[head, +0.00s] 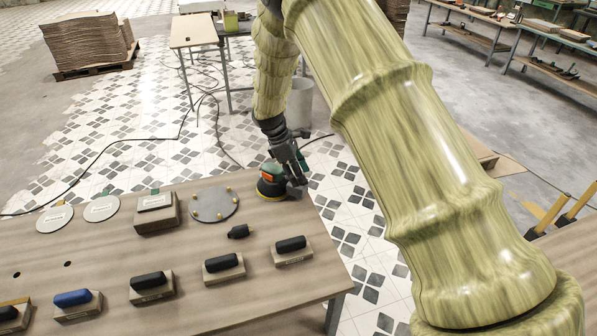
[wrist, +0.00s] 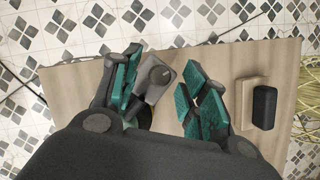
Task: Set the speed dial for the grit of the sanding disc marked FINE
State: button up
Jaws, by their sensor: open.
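The sander (head: 268,183), dark green with an orange part and a yellowish pad rim, stands near the table's far right edge. My gripper (head: 295,172) is directly at the sander and partly hides it. In the wrist view, my gripper (wrist: 161,72) has its teal fingers spread apart.
A wooden block with a label (head: 157,218) and a grey round plate with yellow pegs (head: 214,205) stand left of the sander. A small black part (head: 239,232) lies nearby. Several handled blocks, one blue (head: 73,298), line the front of the wooden table (head: 200,270).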

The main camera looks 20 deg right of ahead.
jog(key=shift+f, duration=0.15)
grip_shut()
dwell(0.4)
jog(key=m, duration=0.2)
jog(key=m+g+y, duration=0.1)
jog(key=m, duration=0.2)
jog(key=shift+w+d+g, duration=0.1)
jog(key=shift+d+g, duration=0.05)
jog(key=shift+g, duration=0.15)
jog(key=shift+m+g+y, duration=0.4)
jog(key=shift+m+y, duration=0.3)
jog(key=shift+m, duration=1.2)
